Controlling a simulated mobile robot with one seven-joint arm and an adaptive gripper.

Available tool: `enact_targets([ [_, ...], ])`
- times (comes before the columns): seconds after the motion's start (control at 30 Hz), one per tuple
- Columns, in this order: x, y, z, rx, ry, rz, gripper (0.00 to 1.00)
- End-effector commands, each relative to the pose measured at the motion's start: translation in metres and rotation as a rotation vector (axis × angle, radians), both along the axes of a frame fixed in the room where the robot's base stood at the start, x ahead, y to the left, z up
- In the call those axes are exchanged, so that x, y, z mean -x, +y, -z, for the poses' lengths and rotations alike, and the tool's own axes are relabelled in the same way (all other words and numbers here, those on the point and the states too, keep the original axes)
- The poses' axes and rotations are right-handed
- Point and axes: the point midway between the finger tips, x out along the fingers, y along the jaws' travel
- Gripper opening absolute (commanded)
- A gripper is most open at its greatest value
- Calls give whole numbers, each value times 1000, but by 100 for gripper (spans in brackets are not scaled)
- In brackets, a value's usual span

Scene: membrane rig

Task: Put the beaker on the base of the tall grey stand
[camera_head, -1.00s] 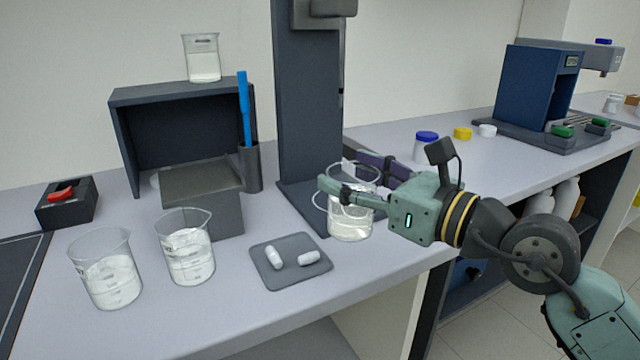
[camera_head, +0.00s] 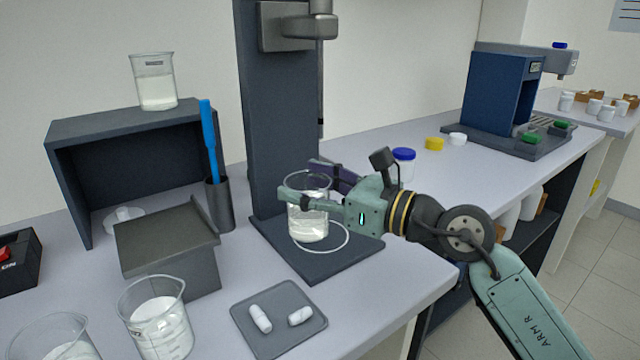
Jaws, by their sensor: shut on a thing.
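A clear glass beaker (camera_head: 309,226) with whitish contents is held upright between the fingers of my gripper (camera_head: 305,196). My gripper comes in from the right and is shut on the beaker. The beaker appears over the dark base (camera_head: 345,251) of the tall grey stand (camera_head: 268,120), close to the white ring marked on it. I cannot tell whether the beaker's bottom touches the base. The stand's column rises behind the beaker, with a head and a thin vertical rod above it.
Two more beakers (camera_head: 158,318) (camera_head: 62,340) stand at the front left. A grey mat (camera_head: 262,335) with two white stir bars lies in front of the base. A pen holder (camera_head: 219,204) stands left of the stand. A blue-capped jar (camera_head: 403,163) stands behind my gripper.

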Motion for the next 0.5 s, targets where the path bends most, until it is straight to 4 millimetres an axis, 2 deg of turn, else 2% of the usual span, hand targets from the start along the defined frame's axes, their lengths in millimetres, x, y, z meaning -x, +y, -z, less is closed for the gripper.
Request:
enact_targets([
  [0.1, -24, -9, -1, -4, 3, -1, 14],
  [0.2, -35, -14, 1, -4, 1, 0, 14],
  [0.37, -47, -19, 2, -2, 1, 0, 14],
  [0.5, -48, -19, 22, -6, 4, -1, 14],
])
